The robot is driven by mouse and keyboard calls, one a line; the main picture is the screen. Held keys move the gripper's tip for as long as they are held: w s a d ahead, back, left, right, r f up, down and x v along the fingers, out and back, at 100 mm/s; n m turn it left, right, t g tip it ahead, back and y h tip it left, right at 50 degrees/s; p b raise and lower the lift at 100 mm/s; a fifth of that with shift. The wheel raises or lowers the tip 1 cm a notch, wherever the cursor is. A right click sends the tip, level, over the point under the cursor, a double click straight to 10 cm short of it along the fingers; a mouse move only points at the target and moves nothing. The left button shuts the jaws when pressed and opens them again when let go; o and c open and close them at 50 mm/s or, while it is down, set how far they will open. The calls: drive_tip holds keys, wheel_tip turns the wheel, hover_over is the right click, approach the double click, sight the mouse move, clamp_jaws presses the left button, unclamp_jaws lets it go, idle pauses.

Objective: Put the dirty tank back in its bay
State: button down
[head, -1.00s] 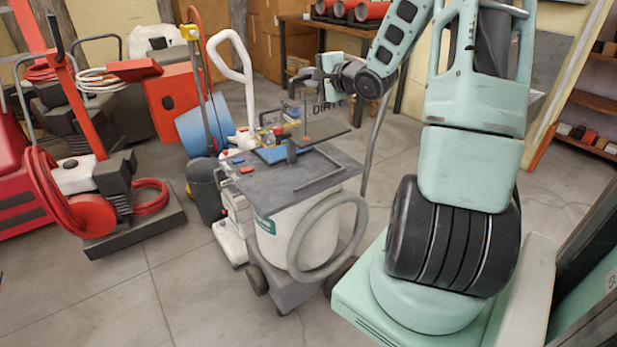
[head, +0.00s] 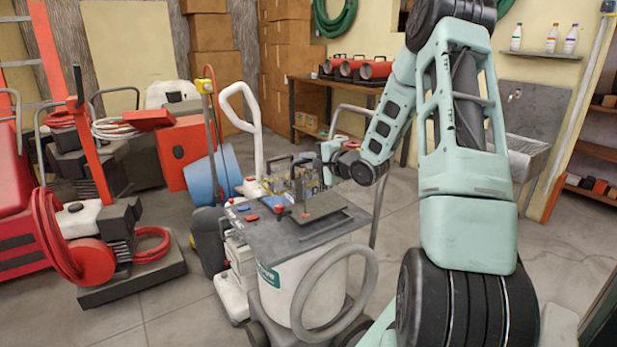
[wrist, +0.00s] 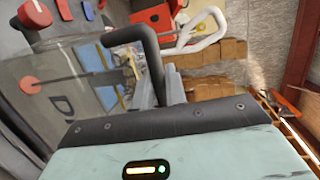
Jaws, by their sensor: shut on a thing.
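My gripper (head: 325,170) is shut on the dark handle (wrist: 150,65) of the dirty tank. The tank (wrist: 70,90) is clear-walled, with a large letter D and a red cap (wrist: 30,85) in the wrist view. The bay is not clearly visible.
A raised dark plate (head: 325,205) and a grey hose loop (head: 335,285) are on the machine. A white upright handle (head: 245,110) and a blue drum (head: 212,168) stand behind left. A red-reeled machine (head: 90,260) is at left. Floor is open at front left.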

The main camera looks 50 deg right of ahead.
sight(307, 173)
drive_tip(key=shift+f+b, duration=0.3)
drive_tip(key=shift+f, duration=1.75)
drive_tip(key=shift+f, duration=0.1)
drive_tip(key=c, duration=1.4)
unclamp_jaws()
drive_tip(key=shift+c, duration=0.2)
